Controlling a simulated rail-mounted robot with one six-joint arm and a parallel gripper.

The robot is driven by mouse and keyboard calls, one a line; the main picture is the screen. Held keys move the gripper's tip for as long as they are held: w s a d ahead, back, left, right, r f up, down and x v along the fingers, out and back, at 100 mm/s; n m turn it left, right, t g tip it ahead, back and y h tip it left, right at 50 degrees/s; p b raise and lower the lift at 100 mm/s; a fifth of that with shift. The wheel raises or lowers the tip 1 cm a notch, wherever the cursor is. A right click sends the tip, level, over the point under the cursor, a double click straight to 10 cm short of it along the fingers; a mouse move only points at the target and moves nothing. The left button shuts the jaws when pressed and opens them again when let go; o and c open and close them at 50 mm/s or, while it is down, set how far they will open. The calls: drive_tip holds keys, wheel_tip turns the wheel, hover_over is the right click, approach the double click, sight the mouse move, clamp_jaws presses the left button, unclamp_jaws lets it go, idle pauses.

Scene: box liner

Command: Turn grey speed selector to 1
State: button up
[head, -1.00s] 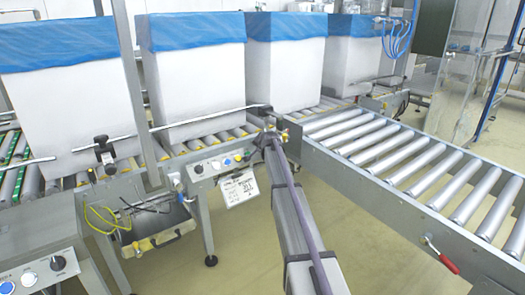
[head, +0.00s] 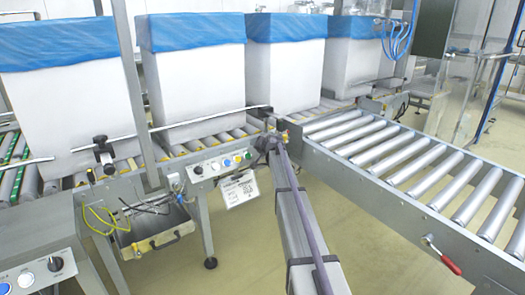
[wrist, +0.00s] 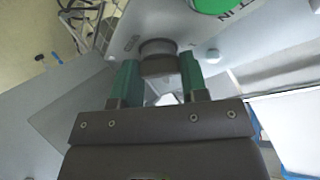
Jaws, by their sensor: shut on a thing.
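The grey selector (wrist: 158,47) is a short round knob on a grey panel at the top middle of the wrist view. My gripper (wrist: 160,64) has its two green fingers on either side of the knob and is shut on it. In the head view, my gripper end (head: 270,142) is at the right end of the control panel (head: 212,168), under the conveyor. The selector cannot be made out there, and its pointer and number marks cannot be read in the wrist view.
A green button (wrist: 218,4) with lettering is beside the knob. A white sign (head: 238,189) hangs below the panel. White boxes with blue liners (head: 190,80) stand on the rollers behind. A roller conveyor (head: 410,170) runs along the right.

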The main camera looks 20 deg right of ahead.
drive_tip(key=shift+n, duration=0.4)
drive_tip(key=o, duration=0.9)
drive_tip(key=shift+s+r, duration=0.1)
drive_tip(key=p+v, duration=0.5)
drive_tip(key=v, duration=0.5)
drive_tip(key=shift+s, duration=0.3)
